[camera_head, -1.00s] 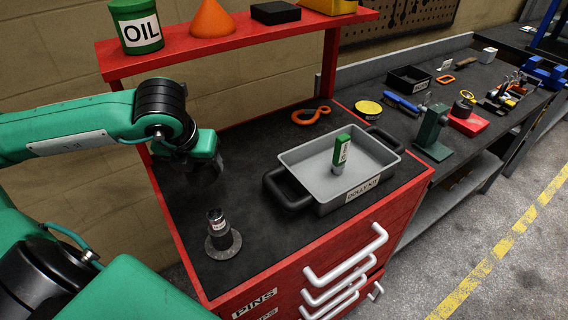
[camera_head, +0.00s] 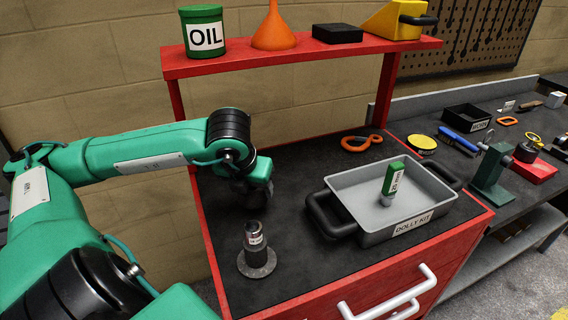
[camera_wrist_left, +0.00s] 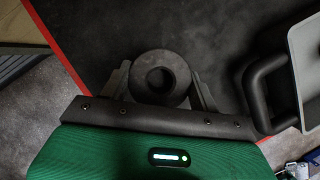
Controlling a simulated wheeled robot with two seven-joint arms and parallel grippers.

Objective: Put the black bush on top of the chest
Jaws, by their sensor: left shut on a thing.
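The black bush (camera_wrist_left: 160,57) is a thick dark ring with a round hole, seen from above in the left wrist view. My left gripper (camera_wrist_left: 161,82) is shut on it, with a finger on each side. In the head view this gripper (camera_head: 252,195) is low over the back left of the chest top, and the bush is hardly told from the dark fingers. The chest (camera_head: 325,285) is red with a black top. I cannot tell whether the bush touches that top. My right gripper is not in view.
A flanged metal post (camera_head: 257,252) stands at the chest's front left. A grey tray (camera_head: 352,190) with a green-labelled item (camera_head: 393,181) sits on the right. An orange hook-like tool (camera_head: 361,142) lies behind. A red shelf (camera_head: 300,60) overhangs the back. The middle strip is clear.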

